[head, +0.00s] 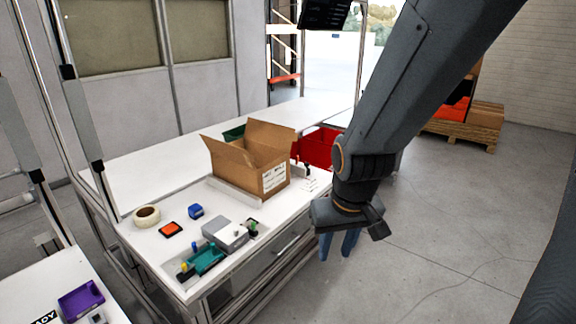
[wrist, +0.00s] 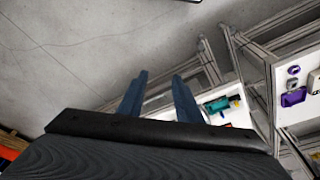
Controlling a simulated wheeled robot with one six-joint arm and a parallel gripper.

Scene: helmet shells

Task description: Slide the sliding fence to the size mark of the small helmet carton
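An open cardboard carton (head: 250,165) stands on the white workbench with its flaps up and a white label on its front. A low pale strip (head: 234,192), which looks like a fence, runs along the carton's near left side. A small black knob or handle (head: 307,170) stands right of the carton, beside small printed marks (head: 314,184) too small to read. I cannot tell whether strip and knob belong together. My gripper (head: 338,246) hangs pointing down, right of the bench's front edge, touching nothing. In the wrist view its two blue fingers (wrist: 160,98) are apart with nothing between them.
A tape roll (head: 146,216), blue item (head: 196,211), orange-topped pad (head: 171,229), grey box (head: 225,233) and teal tray (head: 206,260) sit on the bench's near part. Open floor (head: 440,210) lies to the right.

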